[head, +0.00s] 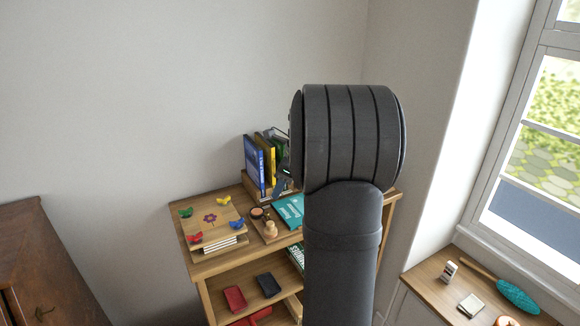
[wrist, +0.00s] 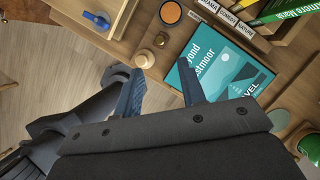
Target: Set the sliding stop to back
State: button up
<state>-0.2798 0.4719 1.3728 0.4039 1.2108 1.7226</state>
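My gripper (wrist: 161,68) is open and empty in the wrist view, its two dark fingers apart above the shelf top. The right finger overlaps a teal case or book (wrist: 222,66) lying flat. A pale wooden knob (wrist: 145,58) stands near the left fingertip, and it also shows in the head view (head: 270,229). In the head view a wooden rack holds upright cases, a blue one (head: 254,165) and a yellow one (head: 265,158) among them. My arm hides the rack's right part. I cannot make out the sliding stop for certain in either view.
A board with a flower (head: 210,218) and coloured clips sits at the shelf top's left. A round tin (wrist: 170,12) lies beyond the knob. Red (head: 235,299) and dark (head: 268,285) items lie on the lower shelf. A green can (wrist: 310,148) stands at the wrist view's right edge.

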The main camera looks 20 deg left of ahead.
aim_at(267, 213)
jog(key=v, duration=0.7)
jog(key=shift+d+r, duration=0.2)
jog(key=shift+r, duration=0.1)
jog(key=x, duration=1.7)
jog(key=shift+a+f, duration=0.2)
jog(key=shift+w+d, duration=0.15)
